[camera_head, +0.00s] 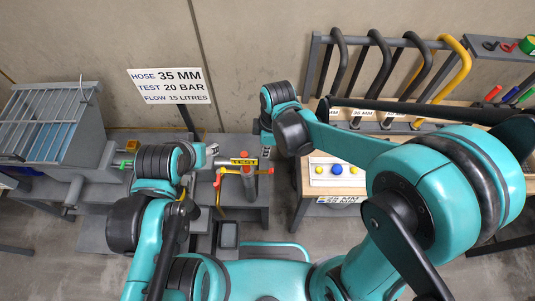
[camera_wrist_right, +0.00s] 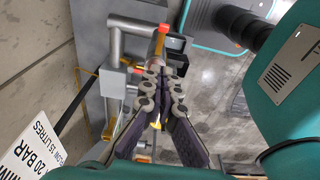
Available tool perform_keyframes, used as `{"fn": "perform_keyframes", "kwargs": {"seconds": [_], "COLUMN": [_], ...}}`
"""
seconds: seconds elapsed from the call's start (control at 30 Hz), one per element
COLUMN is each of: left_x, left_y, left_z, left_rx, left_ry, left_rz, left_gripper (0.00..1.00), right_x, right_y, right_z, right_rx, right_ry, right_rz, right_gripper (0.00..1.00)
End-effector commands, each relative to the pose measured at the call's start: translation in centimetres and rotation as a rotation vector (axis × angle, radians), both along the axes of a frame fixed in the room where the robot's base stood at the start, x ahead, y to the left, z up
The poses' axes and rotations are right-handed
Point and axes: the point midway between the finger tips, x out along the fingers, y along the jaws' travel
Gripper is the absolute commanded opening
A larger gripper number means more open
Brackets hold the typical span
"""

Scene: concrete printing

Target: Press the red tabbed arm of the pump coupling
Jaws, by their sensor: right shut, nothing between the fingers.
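The grey pump coupling (camera_head: 250,183) stands in the middle of the head view, with a yellow TEST tag (camera_head: 243,162) and red-orange tabs at its left (camera_head: 217,181) and right (camera_head: 269,171). In the right wrist view a red tab (camera_wrist_right: 161,42) shows just beyond my fingertips. My right gripper (camera_head: 265,152) is above and slightly right of the coupling. In its wrist view the fingers (camera_wrist_right: 157,72) are shut and empty; contact with the tab cannot be told. My left gripper (camera_head: 211,150) is left of the coupling, too small to judge.
At the right, a bench holds a button panel (camera_head: 337,171) and a rack of curved hoses (camera_head: 380,62). Bare floor (camera_head: 290,235) lies in front.

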Motion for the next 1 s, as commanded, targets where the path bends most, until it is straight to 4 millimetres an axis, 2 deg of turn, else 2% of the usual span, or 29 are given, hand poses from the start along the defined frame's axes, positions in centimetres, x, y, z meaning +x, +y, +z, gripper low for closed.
{"fn": "perform_keyframes", "kwargs": {"seconds": [0.2,0.4,0.63,1.0], "left_x": [0.0,0.0,0.0,0.0], "left_y": [0.0,0.0,0.0,0.0], "left_z": [-1.4,-2.3,-2.8,-2.8], "left_rx": [0.000,0.000,0.000,0.000], "left_ry": [0.000,0.000,0.000,0.000], "left_rz": [0.000,0.000,0.000,0.000], "left_gripper": [0.48,0.48,0.48,0.48], "right_x": [0.0,0.1,0.0,0.0], "right_y": [0.6,0.7,-1.1,-1.5], "right_z": [-5.0,-8.8,-10.8,-11.1], "right_rx": [0.000,0.000,0.000,0.000], "right_ry": [0.000,-0.001,-0.001,-0.001], "right_rz": [0.000,-0.002,-0.002,-0.001], "right_gripper": [0.00,0.00,0.00,0.00]}}
